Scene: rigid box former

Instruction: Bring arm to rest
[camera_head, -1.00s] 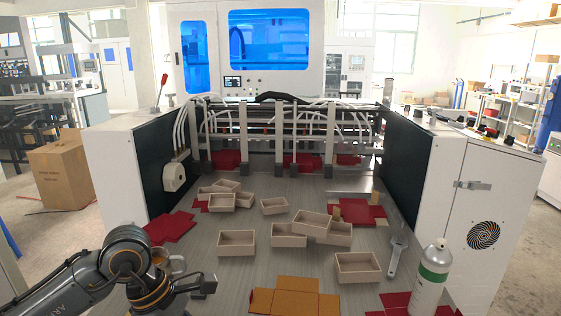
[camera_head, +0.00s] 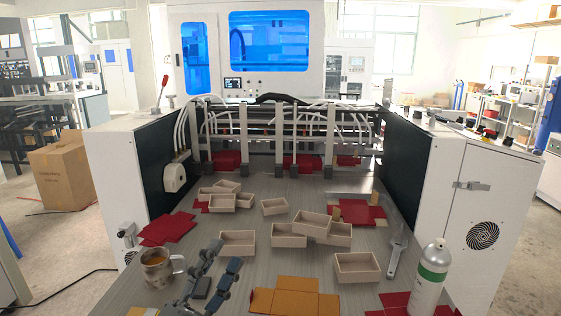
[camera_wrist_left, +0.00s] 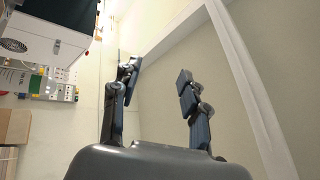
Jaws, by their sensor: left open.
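My left gripper (camera_head: 215,270) shows at the bottom of the head view, low over the near edge of the table, with its fingers pointing up. In the left wrist view its two fingers (camera_wrist_left: 158,95) stand wide apart with nothing between them. Behind them that view shows a plain pale surface and a white beam. Most of my left arm is out of the head view. My right gripper is not in view.
Several open beige boxes (camera_head: 237,243) lie across the grey table (camera_head: 200,240). Orange card (camera_head: 290,300), a wrench (camera_head: 397,250) and a spray can (camera_head: 430,277) lie or stand to the right.

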